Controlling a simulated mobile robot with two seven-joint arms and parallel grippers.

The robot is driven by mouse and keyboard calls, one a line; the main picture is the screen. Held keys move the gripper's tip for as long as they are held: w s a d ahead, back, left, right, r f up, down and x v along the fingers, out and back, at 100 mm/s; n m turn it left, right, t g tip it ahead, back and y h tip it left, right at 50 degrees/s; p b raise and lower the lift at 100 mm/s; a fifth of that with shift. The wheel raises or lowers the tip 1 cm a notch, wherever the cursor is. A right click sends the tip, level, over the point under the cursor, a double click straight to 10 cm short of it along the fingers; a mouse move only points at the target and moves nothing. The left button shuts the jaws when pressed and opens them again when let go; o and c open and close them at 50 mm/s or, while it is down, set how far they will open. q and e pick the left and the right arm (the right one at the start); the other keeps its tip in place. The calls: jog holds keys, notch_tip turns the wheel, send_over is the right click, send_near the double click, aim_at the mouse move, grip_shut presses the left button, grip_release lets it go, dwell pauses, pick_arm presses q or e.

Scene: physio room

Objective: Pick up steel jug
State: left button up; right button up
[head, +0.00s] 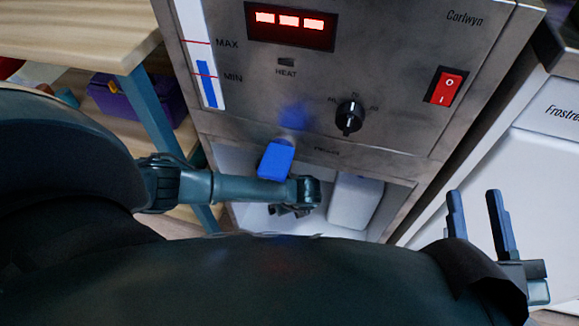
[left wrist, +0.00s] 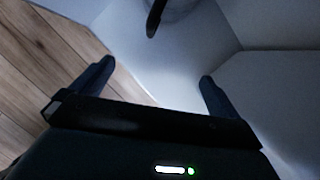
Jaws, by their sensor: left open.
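A grey rounded metallic thing (left wrist: 182,7) with a dark curved handle (left wrist: 154,17) shows at the top edge of the left wrist view; it looks like the steel jug, mostly cut off. I cannot make out the jug in the head view. My left gripper (left wrist: 156,74) is open and empty, with the handle beyond its fingers and apart from them. In the head view my left gripper (head: 290,210) is small and dark, inside the open bay under the machine. My right gripper (head: 474,196) is open and empty at the lower right.
A steel machine (head: 400,90) with a red display, knob and red switch stands ahead. Its blue lever (head: 277,160) hangs just above my left forearm. A pale block (head: 355,201) stands right in the bay. A wooden table (head: 80,30) and purple box (head: 130,98) are left; a white appliance (head: 545,160) is right.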

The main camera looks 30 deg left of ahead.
pick_arm(q)
jog(key=w+a+f+b, duration=0.4)
jog(key=w+a, duration=0.4)
jog(key=a, duration=0.2)
jog(key=shift+w+a+f+b, duration=0.15)
jog(key=shift+a+f+b, duration=0.2)
jog(key=shift+b, duration=0.55)
pick_arm(e)
notch_tip(320, 180, up, 7)
jog(key=n+t+y, duration=0.1)
jog(key=n+y, duration=0.6)
jog(key=shift+d+r+n, duration=0.2)
jog(key=shift+d+n, duration=0.1)
jog(key=shift+d, duration=0.05)
pick_arm(q)
jog(key=shift+r, duration=0.1)
jog(key=c, duration=0.8)
jog(key=shift+c, duration=0.3)
jog(key=shift+r, duration=0.1)
pick_arm(e)
jog(key=shift+t, duration=0.3)
